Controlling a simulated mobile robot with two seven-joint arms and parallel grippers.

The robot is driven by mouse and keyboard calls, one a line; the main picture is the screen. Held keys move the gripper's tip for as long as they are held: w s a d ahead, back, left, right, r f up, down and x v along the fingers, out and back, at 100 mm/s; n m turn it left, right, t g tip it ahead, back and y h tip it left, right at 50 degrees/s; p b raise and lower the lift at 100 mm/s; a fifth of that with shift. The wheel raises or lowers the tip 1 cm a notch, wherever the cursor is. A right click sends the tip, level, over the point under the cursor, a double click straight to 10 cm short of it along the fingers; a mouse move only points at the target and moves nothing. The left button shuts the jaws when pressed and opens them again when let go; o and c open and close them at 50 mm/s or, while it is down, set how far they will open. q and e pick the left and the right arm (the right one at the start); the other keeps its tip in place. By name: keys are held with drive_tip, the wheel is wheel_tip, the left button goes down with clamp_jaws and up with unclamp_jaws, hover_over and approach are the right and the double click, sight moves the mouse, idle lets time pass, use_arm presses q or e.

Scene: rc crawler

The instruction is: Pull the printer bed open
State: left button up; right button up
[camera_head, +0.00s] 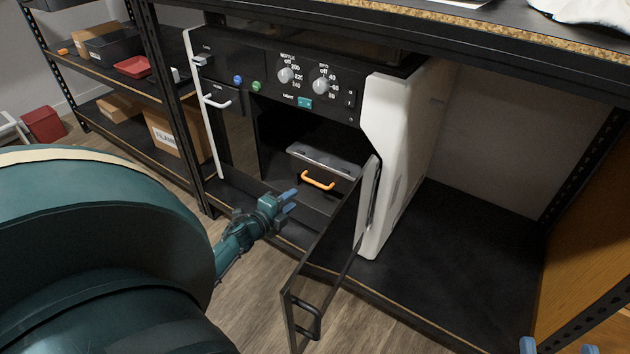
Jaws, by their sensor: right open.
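The printer (400,130) is a black and white machine on the shelf under the bench. Its dark glass door (335,250) stands open, swung out toward me from the right side. Inside the chamber is the printer bed (322,162), a grey plate with an orange handle (318,181) on its front. My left gripper (289,200) is in front of the chamber, left of and below the handle and apart from it. Its blue fingertips are close together, and I cannot tell if they are parted. Only the blue fingertips of my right gripper (556,346) show, parted, at the bottom right edge.
The open door with its black handle (308,322) stands between the chamber and the right side. The black shelf (450,260) right of the printer is bare. A rack with boxes (110,45) stands at left. The bench top (430,20) overhangs the printer.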

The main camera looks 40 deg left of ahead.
use_arm(q)
drive_tip(key=b, duration=0.3)
approach(315, 184)
drive_tip(key=x, duration=0.3)
drive_tip(key=shift+b+x, duration=1.2)
drive_tip(key=shift+x, duration=1.4)
use_arm(e)
drive_tip(key=shift+w+r+n+t+y, duration=0.2)
drive_tip(key=shift+r+n+t+y, duration=0.2)
drive_tip(key=shift+r+y, duration=0.2)
drive_tip(key=shift+w+r+n+t+y, duration=0.25)
drive_tip(key=shift+r+n+y, duration=0.25)
drive_tip(key=shift+r, duration=0.2)
drive_tip(key=shift+w+r+n+t+y, duration=0.15)
drive_tip(key=shift+r+n+t+y, duration=0.25)
drive_tip(key=shift+r+y, duration=0.25)
use_arm(q)
drive_tip(key=shift+a, duration=0.1)
drive_tip(key=shift+c, duration=0.3)
clamp_jaws()
